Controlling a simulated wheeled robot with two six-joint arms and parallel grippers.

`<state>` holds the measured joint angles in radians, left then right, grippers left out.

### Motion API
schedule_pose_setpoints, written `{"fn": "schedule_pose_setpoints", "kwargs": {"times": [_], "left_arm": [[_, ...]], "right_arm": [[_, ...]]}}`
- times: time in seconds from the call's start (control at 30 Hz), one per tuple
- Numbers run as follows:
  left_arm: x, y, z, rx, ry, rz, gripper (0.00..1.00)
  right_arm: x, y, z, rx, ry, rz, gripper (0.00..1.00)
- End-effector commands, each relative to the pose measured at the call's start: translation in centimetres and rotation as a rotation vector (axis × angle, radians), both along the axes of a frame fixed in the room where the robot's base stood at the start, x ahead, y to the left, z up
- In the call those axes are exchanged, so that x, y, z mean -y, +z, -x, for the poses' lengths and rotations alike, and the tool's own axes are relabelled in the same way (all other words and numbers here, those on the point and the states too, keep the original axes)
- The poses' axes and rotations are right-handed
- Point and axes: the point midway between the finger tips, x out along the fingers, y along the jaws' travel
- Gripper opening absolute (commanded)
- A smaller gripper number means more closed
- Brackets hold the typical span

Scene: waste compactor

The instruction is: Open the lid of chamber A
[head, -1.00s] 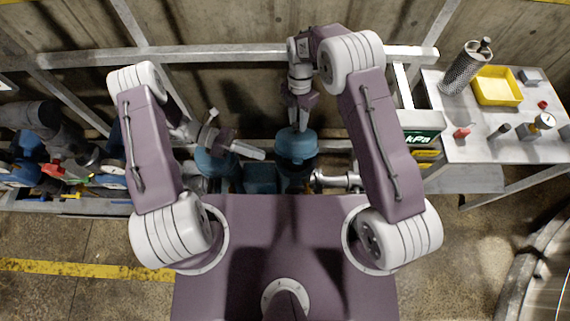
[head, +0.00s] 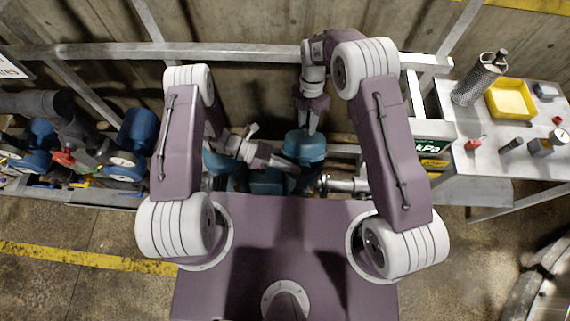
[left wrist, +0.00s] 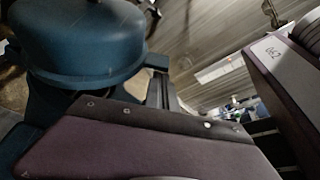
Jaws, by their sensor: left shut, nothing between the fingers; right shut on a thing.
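A blue domed lid (head: 303,150) sits in the middle of the head view, between the bench rails. It also fills the upper left of the left wrist view (left wrist: 85,40). I see no letter on it. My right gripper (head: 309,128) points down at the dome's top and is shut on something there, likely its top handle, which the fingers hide. My left gripper (head: 288,166) is shut and empty, its tip beside the dome's lower left side; I cannot tell if it touches. A second blue rounded body (head: 221,163) is partly hidden behind my left arm.
A metal side table (head: 490,185) at right holds a yellow tray (head: 511,98), a perforated cylinder (head: 479,78) and small parts. A kPa display (head: 432,140) stands beside it. Blue pumps and pipes (head: 75,145) crowd the left. A grey rail (head: 230,53) runs behind.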

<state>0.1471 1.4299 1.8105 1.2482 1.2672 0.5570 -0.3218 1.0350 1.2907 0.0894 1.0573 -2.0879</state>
Motion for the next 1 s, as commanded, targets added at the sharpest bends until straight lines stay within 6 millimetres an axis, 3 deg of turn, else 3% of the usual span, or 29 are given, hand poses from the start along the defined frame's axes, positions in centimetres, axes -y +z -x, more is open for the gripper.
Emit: {"fn": "schedule_pose_setpoints", "kwargs": {"times": [0.27, 0.5, 0.7, 0.73, 0.8, 1.0], "left_arm": [[0.0, -0.1, 0.0, 0.0, 0.0, 0.0, 0.0], [0.0, 1.5, -1.2, 0.003, 0.002, 0.001, 0.0], [0.0, 1.6, -1.4, 0.003, 0.006, 0.002, 0.0], [0.0, 1.6, -1.4, 0.003, 0.007, 0.002, 0.0], [0.0, 1.6, -1.4, 0.004, 0.008, 0.002, 0.0], [0.0, 1.7, -1.5, 0.005, 0.008, 0.004, 0.0]], "right_arm": [[-0.2, -0.4, -0.1, 0.005, -0.001, -0.003, 0.0], [-0.2, -0.4, 0.0, 0.002, -0.001, -0.003, 0.0], [-0.2, -0.4, 0.2, -0.005, -0.001, -0.002, 0.0], [-0.1, -0.4, 0.3, -0.006, 0.0, -0.001, 0.33], [-0.1, -0.4, 0.3, -0.008, 0.0, -0.001, 0.52], [0.0, -0.4, 0.4, -0.011, -0.001, 0.002, 0.52]]}}
